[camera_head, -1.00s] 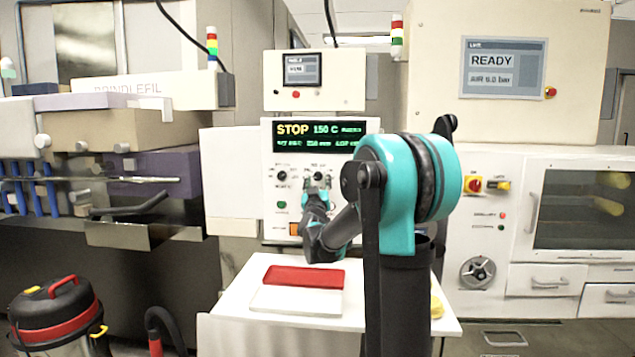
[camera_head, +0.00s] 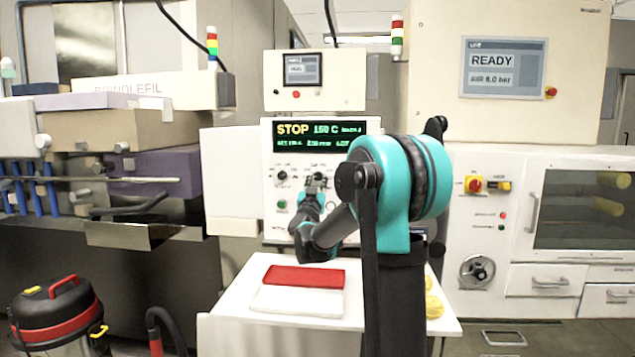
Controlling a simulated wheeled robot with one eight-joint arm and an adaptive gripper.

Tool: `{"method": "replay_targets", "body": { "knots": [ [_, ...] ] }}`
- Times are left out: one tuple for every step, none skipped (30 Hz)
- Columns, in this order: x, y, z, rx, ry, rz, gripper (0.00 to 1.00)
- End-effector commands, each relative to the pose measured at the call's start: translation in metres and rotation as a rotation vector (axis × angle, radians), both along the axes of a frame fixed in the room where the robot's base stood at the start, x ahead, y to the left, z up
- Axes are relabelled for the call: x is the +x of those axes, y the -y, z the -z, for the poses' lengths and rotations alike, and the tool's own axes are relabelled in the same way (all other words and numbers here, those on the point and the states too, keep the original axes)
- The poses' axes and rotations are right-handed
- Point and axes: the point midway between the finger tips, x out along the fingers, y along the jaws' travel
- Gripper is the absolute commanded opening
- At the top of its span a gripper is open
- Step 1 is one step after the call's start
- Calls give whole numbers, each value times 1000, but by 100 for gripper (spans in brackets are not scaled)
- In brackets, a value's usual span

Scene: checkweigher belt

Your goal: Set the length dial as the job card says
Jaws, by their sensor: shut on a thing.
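The control panel (camera_head: 348,220) faces me, with two dials side by side under a black display (camera_head: 320,136). The left dial (camera_head: 282,176) is free. My gripper (camera_head: 318,181) is at the right dial, shut on it and hiding most of it. The small labels are unreadable, so I cannot tell which dial is for length. I cannot make out a job card.
A white table (camera_head: 230,300) below the panel carries a red and white flat block (camera_head: 303,275). Yellow round pieces (camera_head: 433,305) lie at its right end. A cabinet with a READY screen (camera_head: 504,66) stands right. A vacuum cleaner (camera_head: 60,310) stands at the front left.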

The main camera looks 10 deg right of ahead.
Motion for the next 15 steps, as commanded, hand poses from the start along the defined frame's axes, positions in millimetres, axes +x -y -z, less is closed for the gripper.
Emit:
{"method": "replay_targets", "body": {
  "knots": [
    [0,-2,0,42,14,-1,0],
    [0,-2,0,69,22,-2,0],
    [0,-2,0,105,34,-2,0],
    [1,-3,0,133,42,-2,0],
    [1,-3,0,160,51,-2,0],
    [1,-3,0,196,63,-1,0],
    [1,-3,0,224,72,-1,0],
    [1,-3,0,251,81,-1,0],
    [1,-4,0,288,93,-2,0],
    [1,-4,0,315,101,-2,0],
    [1,-4,0,341,110,-1,0],
    [1,-4,-1,378,122,-1,0],
    [1,-4,-1,405,131,0,0],
    [1,-4,-1,432,140,-1,0],
    [1,-5,-1,468,151,-1,0]
  ]
}}
